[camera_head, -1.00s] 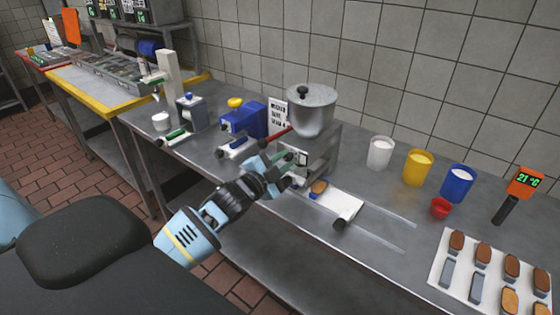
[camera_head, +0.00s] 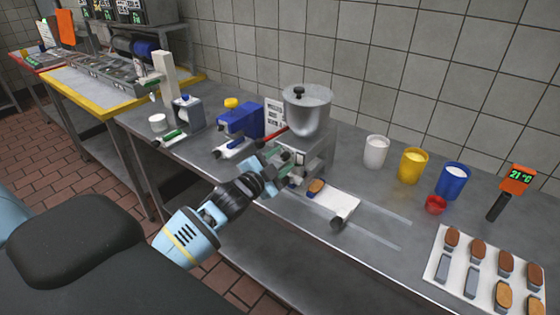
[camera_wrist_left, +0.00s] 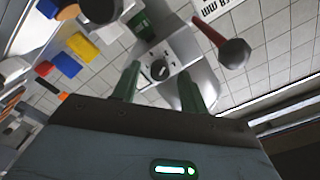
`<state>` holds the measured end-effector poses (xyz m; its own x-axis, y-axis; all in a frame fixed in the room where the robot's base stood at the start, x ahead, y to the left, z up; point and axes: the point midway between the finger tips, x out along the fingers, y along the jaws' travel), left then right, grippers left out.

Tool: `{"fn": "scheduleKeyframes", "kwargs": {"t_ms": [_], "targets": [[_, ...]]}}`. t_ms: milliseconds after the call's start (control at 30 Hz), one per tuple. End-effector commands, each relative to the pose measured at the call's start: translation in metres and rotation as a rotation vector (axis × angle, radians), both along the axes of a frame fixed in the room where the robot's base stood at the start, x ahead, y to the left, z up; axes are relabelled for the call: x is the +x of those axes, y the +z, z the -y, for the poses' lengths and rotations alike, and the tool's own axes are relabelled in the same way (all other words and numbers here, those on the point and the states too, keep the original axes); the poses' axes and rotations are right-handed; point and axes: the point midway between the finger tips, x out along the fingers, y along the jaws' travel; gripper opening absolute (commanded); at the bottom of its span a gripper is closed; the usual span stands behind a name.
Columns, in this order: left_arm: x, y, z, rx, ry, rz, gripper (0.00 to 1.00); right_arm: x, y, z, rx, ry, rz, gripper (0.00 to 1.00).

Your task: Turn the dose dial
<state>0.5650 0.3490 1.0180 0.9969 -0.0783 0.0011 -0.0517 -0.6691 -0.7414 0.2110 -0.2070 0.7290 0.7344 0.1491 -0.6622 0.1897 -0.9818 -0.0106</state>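The dose dial (camera_wrist_left: 160,70) is a dark round knob on a pale plate on the front of the metal depositing machine (camera_head: 318,150), which carries a round lidded hopper (camera_head: 306,112). In the left wrist view the dial shows between the two green fingers of my left gripper (camera_wrist_left: 159,76), which stand apart on either side of it. I cannot tell whether they touch it. In the head view my left gripper (camera_head: 284,166) is at the machine's front and hides the dial. My right gripper is in neither view.
A red lever with a dark knob (camera_wrist_left: 234,53) is close to the right finger in the wrist view. A white plate (camera_head: 335,203) with a biscuit lies before the machine. White (camera_head: 376,152), yellow (camera_head: 412,166) and blue (camera_head: 453,181) cups stand to the right.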

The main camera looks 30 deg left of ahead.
Motion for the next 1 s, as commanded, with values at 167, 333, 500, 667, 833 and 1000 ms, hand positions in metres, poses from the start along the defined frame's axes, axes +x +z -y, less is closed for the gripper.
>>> {"fn": "scheduleKeyframes", "kwargs": {"t_ms": [167, 333, 500, 667, 833, 1000], "targets": [[0.0, 0.0, 0.0, 0.001, 0.0, 0.0, 0.43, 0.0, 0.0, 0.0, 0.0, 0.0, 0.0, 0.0], [-0.006, -0.001, -0.001, 0.002, -0.001, -0.002, 0.43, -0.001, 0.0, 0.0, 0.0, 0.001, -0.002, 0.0], [-0.028, -0.002, -0.002, 0.002, -0.001, -0.003, 0.43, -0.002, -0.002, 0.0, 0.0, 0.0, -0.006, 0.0], [-0.052, -0.003, -0.004, 0.0, 0.0, -0.005, 0.43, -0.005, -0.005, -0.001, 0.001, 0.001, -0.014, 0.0], [-0.07, -0.002, -0.006, 0.001, 0.001, -0.003, 0.43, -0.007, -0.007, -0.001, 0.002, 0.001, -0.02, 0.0], [-0.077, -0.001, -0.006, 0.001, 0.0, -0.001, 0.43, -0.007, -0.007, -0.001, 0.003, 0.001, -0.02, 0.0]]}}
